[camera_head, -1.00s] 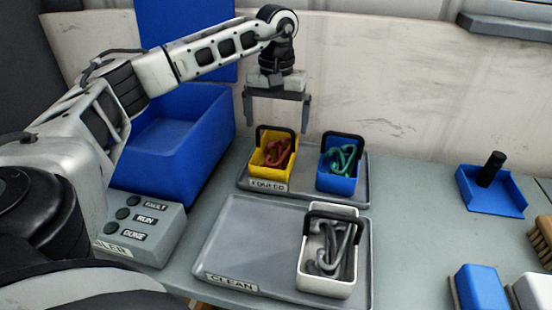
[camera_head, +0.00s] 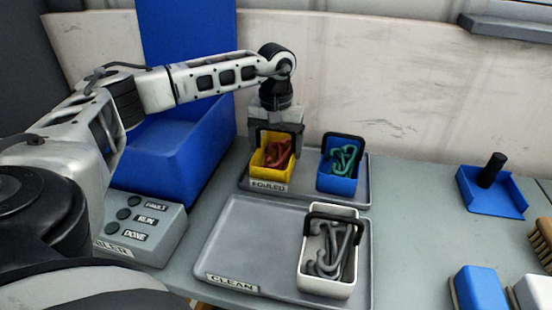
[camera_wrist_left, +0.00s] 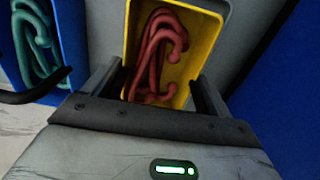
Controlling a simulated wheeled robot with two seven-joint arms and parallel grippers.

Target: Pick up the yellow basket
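The yellow basket (camera_head: 270,176) stands on the grey tray labelled FOULED and holds red hooks (camera_head: 278,154). It also shows in the left wrist view (camera_wrist_left: 205,35), with its red hooks (camera_wrist_left: 158,50) inside. My left gripper (camera_head: 276,137) is lowered over the back end of the basket, pointing down. In the left wrist view its fingers (camera_wrist_left: 155,88) are wide apart, one on each side of the basket's end. The gripper looks open; I cannot tell whether the fingers touch the walls. The basket's black handle is hidden by the gripper. My right gripper is not in view.
A blue basket (camera_head: 337,183) with green hooks stands close to the right on the same tray (camera_head: 305,190). A white basket (camera_head: 325,288) with grey hooks is on the CLEAN tray (camera_head: 250,245) in front. A large blue bin (camera_head: 175,150) is at the left, behind a button box (camera_head: 160,240).

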